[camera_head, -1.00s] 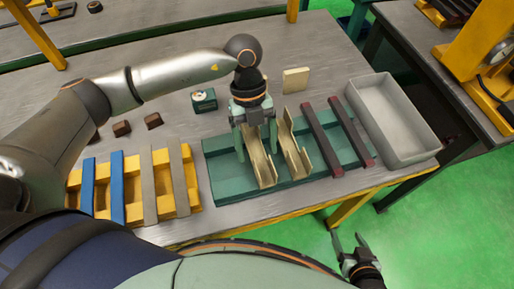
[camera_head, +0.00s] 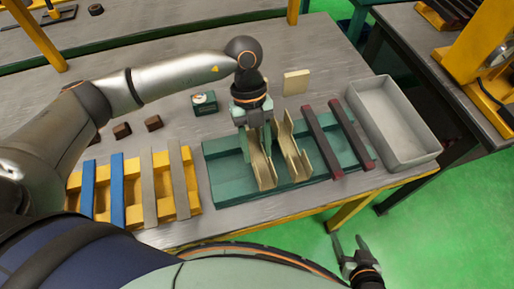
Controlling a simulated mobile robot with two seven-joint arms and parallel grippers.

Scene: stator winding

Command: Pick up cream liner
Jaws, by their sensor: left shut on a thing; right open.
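Two cream liners, channel-shaped, lie side by side in the green tray (camera_head: 222,172). My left gripper (camera_head: 259,143) points down over the tray and is shut on the left cream liner (camera_head: 263,172), at its far end. The liner appears to be still within the tray; any gap beneath it cannot be made out. The right cream liner (camera_head: 294,150) stands just beside it, apart from the fingers as far as I can see. My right gripper (camera_head: 350,244) is open and empty, low over the green floor in front of the table.
Two dark red bars (camera_head: 322,143) lie across the tray's right part. A grey bin (camera_head: 395,125) stands at the right. A yellow rack (camera_head: 160,190) with blue and grey strips is at the left. A small green box (camera_head: 204,103) and a cream block (camera_head: 296,82) lie behind.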

